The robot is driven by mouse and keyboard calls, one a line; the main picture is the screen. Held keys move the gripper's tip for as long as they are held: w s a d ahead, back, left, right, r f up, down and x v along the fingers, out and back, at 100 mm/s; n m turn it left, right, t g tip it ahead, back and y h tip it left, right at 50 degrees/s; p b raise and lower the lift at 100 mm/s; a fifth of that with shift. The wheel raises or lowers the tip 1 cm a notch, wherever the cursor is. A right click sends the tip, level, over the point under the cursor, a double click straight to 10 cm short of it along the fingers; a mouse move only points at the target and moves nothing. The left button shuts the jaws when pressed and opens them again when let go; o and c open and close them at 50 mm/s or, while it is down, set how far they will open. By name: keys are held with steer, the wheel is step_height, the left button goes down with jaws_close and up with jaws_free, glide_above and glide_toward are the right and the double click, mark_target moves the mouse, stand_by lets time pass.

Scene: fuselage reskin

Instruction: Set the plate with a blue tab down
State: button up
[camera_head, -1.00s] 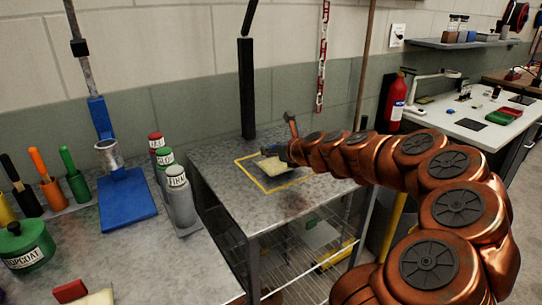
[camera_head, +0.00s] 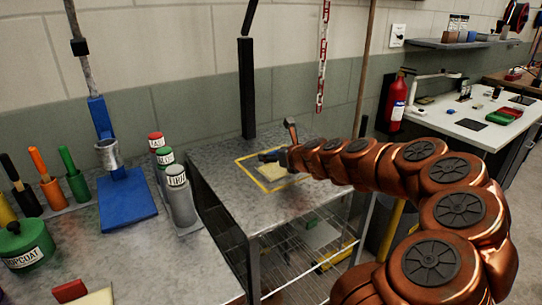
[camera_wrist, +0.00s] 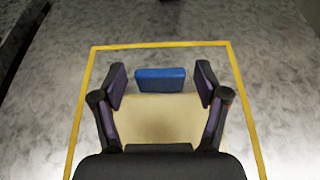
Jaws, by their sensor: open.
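The plate (camera_wrist: 158,115) is pale yellow with a blue tab (camera_wrist: 160,79) standing on it. It lies inside the yellow outlined square (camera_wrist: 231,62) on the metal table, and also shows in the head view (camera_head: 271,172). My gripper (camera_wrist: 160,84) is open, with one finger on each side of the blue tab and a gap to each. In the head view my gripper (camera_head: 268,156) is just above the plate and hides the tab. The near part of the plate is hidden by my gripper's body in the wrist view.
A left bench holds a blue stand (camera_head: 127,195), several labelled bottles (camera_head: 180,196) and a green pot (camera_head: 25,245). A hammer-like tool (camera_head: 291,130) shows behind my gripper. The metal table (camera_head: 225,155) is bare around the square. A white table (camera_head: 478,122) stands at right.

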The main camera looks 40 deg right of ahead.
steer(key=shift+r, duration=0.1)
steer(key=shift+s+r, duration=0.1)
steer(key=shift+r, duration=0.05)
steer(key=shift+s+r, duration=0.15)
steer(key=shift+s, duration=0.15)
steer(key=shift+v, duration=5.55)
